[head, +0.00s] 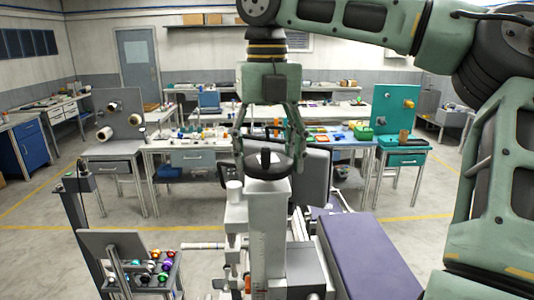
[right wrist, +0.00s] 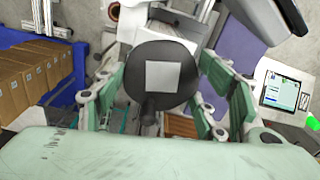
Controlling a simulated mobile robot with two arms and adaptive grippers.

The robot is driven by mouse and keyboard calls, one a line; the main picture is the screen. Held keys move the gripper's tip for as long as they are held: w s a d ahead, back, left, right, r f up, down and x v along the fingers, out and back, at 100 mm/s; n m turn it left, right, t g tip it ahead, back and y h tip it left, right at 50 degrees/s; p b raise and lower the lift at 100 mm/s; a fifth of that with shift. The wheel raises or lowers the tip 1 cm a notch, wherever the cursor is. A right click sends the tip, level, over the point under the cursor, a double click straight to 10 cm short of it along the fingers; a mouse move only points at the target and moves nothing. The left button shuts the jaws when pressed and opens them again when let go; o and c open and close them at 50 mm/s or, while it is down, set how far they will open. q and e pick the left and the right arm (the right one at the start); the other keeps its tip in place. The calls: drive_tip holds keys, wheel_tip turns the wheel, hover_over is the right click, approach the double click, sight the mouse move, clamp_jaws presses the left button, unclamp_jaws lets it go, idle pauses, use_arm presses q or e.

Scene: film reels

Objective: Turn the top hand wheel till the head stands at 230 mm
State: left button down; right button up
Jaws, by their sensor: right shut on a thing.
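The top hand wheel (head: 287,165) is a dark disc with an upright knob, on top of a pale machine column (head: 268,235). In the right wrist view the wheel (right wrist: 178,88) has a pale square at its centre and its knob (right wrist: 150,108) points to the lower left. My right gripper (head: 268,150) comes down from above, with one finger on each side of the wheel, shut on it. The fingers also flank the wheel in the right wrist view (right wrist: 163,92). I cannot read a height scale. My left gripper is not in view.
A purple padded bench (head: 365,255) lies right of the column. A small rack with coloured balls (head: 155,268) stands at the lower left. Cluttered worktables (head: 195,158) stand behind. The right wrist view shows cardboard boxes (right wrist: 25,80) and a tablet (right wrist: 283,88).

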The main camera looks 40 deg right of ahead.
drive_tip(key=shift+m, duration=0.3)
drive_tip(key=m, duration=0.8)
drive_tip(key=shift+d+r+m, duration=0.1)
drive_tip(key=shift+m, duration=0.3)
drive_tip(key=m, duration=0.4)
drive_tip(key=shift+s, duration=0.1)
drive_tip(key=m, duration=0.9)
drive_tip(key=shift+s+r+m, duration=0.1)
drive_tip(key=shift+m, duration=0.2)
drive_tip(key=m, duration=0.4)
drive_tip(key=shift+m, duration=0.3)
drive_tip(key=m, duration=0.4)
drive_tip(key=shift+m, duration=2.1)
